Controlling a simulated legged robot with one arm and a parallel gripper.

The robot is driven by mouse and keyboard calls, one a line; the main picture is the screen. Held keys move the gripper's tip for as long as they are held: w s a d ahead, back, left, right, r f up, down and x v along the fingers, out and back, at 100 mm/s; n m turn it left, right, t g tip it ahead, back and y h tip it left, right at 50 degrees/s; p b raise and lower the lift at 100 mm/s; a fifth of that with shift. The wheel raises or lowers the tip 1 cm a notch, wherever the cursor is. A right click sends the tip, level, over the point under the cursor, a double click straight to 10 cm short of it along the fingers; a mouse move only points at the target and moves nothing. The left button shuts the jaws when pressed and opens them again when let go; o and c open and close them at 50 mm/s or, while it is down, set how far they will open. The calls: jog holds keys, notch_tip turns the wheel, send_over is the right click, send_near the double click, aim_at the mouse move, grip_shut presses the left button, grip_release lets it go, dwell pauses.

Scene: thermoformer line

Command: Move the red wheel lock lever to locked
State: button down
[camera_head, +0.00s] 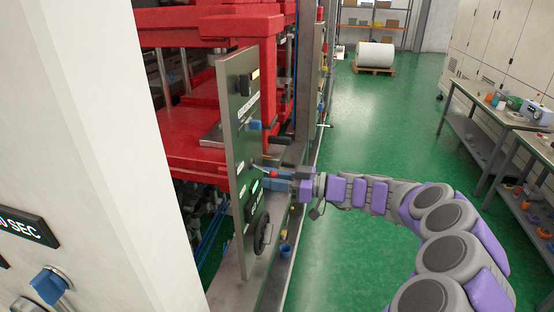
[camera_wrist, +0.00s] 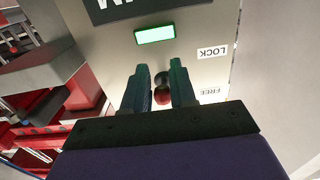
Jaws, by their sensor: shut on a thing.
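The red wheel lock lever shows as a round red knob (camera_wrist: 163,97) on a dark stem in the wrist view, and as a small red ball (camera_head: 272,173) in front of the grey control panel (camera_head: 236,140) in the head view. My gripper (camera_wrist: 161,70) points at the panel with one finger on each side of the lever, shut on it. In the wrist view the lettering is upside down. The knob lies nearly level with the FREE label (camera_wrist: 215,87), and the LOCK label (camera_wrist: 212,52) is higher in the picture. Part of the lever is hidden between the fingers.
A lit green window (camera_wrist: 155,35) is on the panel near my fingertips. A black handwheel (camera_head: 262,235) sits lower on the panel. Red machine frame (camera_head: 205,130) stands behind it. A white column (camera_head: 95,120) fills the left.

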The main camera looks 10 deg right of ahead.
jog(key=shift+f, duration=0.1)
jog(key=shift+w+a+f+b, duration=0.1)
jog(key=shift+a+f+b, duration=0.2)
jog(key=shift+b, duration=0.3)
jog(key=c, duration=1.3)
grip_release()
jog(key=shift+w, duration=0.1)
jog(key=shift+o, duration=0.9)
jog(key=shift+w, duration=0.1)
jog(key=o, duration=0.3)
jog(key=shift+a+r, duration=0.1)
